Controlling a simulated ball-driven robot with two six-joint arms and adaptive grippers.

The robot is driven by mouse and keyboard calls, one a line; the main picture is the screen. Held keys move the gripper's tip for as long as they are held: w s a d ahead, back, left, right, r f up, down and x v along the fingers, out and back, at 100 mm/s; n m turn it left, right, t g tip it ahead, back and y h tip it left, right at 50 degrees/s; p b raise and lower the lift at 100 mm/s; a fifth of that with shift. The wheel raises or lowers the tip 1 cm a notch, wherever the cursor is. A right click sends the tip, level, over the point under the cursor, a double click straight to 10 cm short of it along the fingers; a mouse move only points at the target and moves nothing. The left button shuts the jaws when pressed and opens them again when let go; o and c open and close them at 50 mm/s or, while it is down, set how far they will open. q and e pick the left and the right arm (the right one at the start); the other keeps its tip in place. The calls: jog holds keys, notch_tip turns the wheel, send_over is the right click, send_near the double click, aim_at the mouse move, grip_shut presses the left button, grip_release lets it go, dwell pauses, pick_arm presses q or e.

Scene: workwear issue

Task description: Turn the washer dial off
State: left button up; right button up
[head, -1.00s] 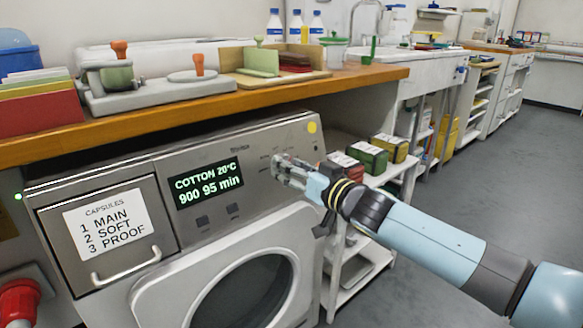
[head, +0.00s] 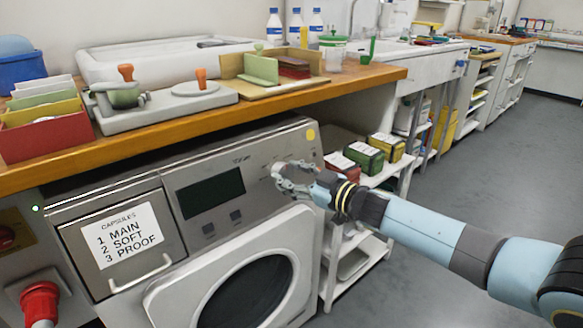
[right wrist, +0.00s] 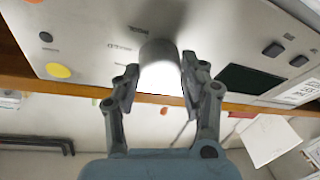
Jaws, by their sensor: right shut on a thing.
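The washer (head: 150,195) is a grey front-loader under a wooden counter, with a round door (head: 250,292) at its lower front. Its display (head: 210,193) is dark and blank. The washer dial (right wrist: 158,52) is a round pale knob on the control panel, seen in the right wrist view between my fingers. My right gripper (head: 280,174) is at the dial, its two fingers on either side and shut on it; in the head view it mostly hides the dial. My left gripper is in neither view.
A capsule drawer (head: 120,240) with a printed label and handle is at the washer's left. The wooden counter (head: 370,78) above carries trays and bottles. A white shelf (head: 385,172) with several small boxes stands right of the washer. A red plug (head: 40,300) is at lower left.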

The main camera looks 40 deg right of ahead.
jog(key=shift+n+y+p, duration=0.3)
jog(key=shift+n+p, duration=0.25)
jog(key=shift+n, duration=0.65)
jog(key=shift+g, duration=0.3)
jog(key=o, duration=1.2)
jog(key=shift+c, duration=0.2)
jog(key=shift+s, duration=0.1)
jog(key=v, duration=1.1)
jog(key=shift+s+d, duration=0.2)
jog(key=shift+s, duration=0.15)
jog(key=shift+f, duration=0.1)
